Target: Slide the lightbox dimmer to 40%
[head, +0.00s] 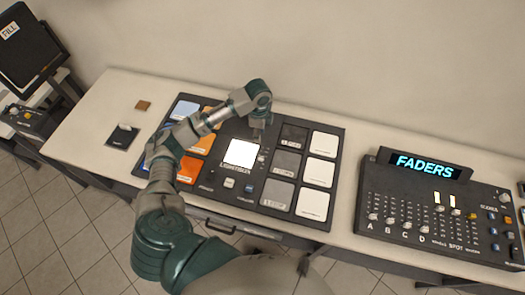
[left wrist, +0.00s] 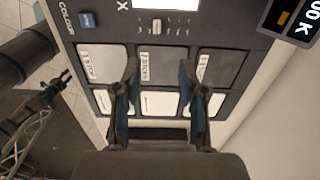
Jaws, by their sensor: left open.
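The lightbox panel (head: 213,193) lies on the white table, with a bright lit square (head: 240,153) in its middle. The dimmer shows in the left wrist view as a short ticked track beside the lit square, with a small pale slider knob (left wrist: 157,26) near its middle. My left gripper (head: 258,130) is over the panel, just beyond the upper right corner of the lit square. In the left wrist view its two fingers (left wrist: 159,72) are apart and empty, over the grey tiles, with the knob ahead of the gap. Contact with the panel cannot be told. My right gripper is not seen.
Grey and white tiles (head: 313,204) fill the panel's right side; orange and blue tiles its left. A fader console (head: 440,225) with a FADERS display stands to the right. A small black pad (head: 122,137) lies to the left. Bare table separates panel and console.

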